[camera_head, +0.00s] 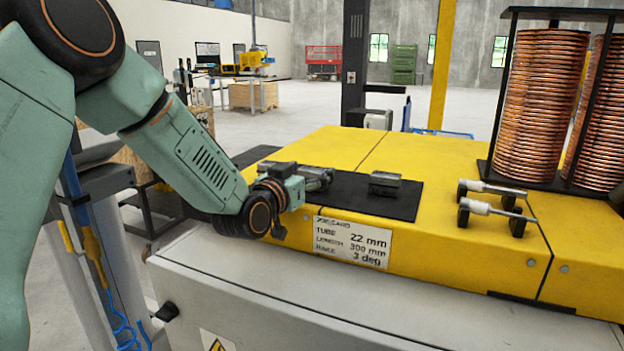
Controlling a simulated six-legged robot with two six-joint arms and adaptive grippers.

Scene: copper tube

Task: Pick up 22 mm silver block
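A small silver block (385,184) sits on the black mat (350,197) on top of the yellow machine. No size marking can be read on it. My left arm comes in from the left, and its gripper (300,186) is low at the left part of the mat, left of that block and apart from it. A grey metallic shape (317,176) shows right beside the gripper; I cannot tell whether it is another block or part of the gripper. The fingertips are too small and partly hidden to read. My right gripper is not in view.
A card (350,242) on the yellow machine's front (450,270) reads tube 22 mm, 300 mm, 3 deg. Two silver-and-black rod pieces (492,203) lie right of the mat. Stacked copper coils (540,105) stand in a black rack at the back right. The yellow top behind the mat is clear.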

